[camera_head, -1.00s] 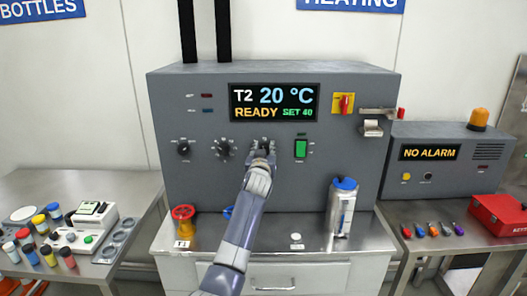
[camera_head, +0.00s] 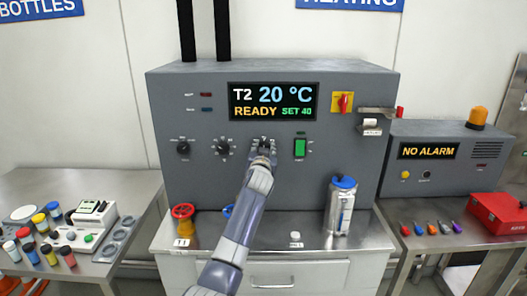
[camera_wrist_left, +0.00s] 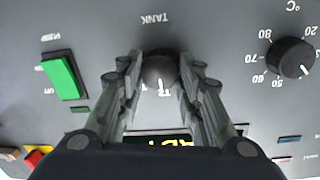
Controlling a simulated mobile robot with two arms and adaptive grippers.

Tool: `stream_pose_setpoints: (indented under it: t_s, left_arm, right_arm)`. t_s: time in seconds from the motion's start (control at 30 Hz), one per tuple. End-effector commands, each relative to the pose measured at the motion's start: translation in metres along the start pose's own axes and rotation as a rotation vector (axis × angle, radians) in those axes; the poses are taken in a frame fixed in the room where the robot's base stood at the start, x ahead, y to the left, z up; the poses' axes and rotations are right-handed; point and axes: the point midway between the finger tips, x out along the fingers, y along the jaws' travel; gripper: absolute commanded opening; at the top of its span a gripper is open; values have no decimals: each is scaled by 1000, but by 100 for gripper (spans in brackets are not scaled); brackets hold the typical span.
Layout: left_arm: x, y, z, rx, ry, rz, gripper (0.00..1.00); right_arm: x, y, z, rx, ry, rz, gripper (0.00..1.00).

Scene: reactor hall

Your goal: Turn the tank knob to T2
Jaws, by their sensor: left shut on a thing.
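The tank knob (camera_wrist_left: 159,70) is a dark round knob under the upside-down label TANK in the left wrist view. My left gripper (camera_wrist_left: 160,88) has one finger on each side of it and is shut on it. In the head view my left gripper (camera_head: 263,152) covers the knob on the front of the grey control cabinet (camera_head: 345,165). The display (camera_head: 273,102) reads T2, 20 °C, READY and SET 40. The knob's pointer is hard to make out between the fingers. My right gripper is not in view.
A temperature knob (camera_head: 223,148) and another dark knob (camera_head: 183,148) sit left of my gripper; a green switch (camera_head: 300,148) sits right. Below are a red valve wheel (camera_head: 183,212), a partly hidden blue one (camera_head: 228,211) and a blue-capped canister (camera_head: 341,208).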

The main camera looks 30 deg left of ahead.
Motion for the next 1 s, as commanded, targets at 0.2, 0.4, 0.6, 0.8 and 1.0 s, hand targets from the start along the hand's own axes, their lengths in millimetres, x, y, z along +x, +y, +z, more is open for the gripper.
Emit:
stream_pose_setpoints:
  t_s: [0.2, 0.4, 0.6, 0.8, 1.0]
  left_arm:
    - [0, 0, 1, -1, -2, 0, 53]
    - [0, 0, 0, -1, -1, 0, 53]
    - [-7, 0, 0, -1, 1, 0, 53]
    - [-30, 0, 1, -2, 1, 1, 53]
    - [-61, 1, 1, -2, 0, 1, 53]
  right_arm:
    - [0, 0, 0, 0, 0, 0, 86]
    - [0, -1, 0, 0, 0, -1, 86]
    - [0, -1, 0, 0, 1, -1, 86]
    - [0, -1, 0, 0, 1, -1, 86]
    - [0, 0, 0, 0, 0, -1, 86]
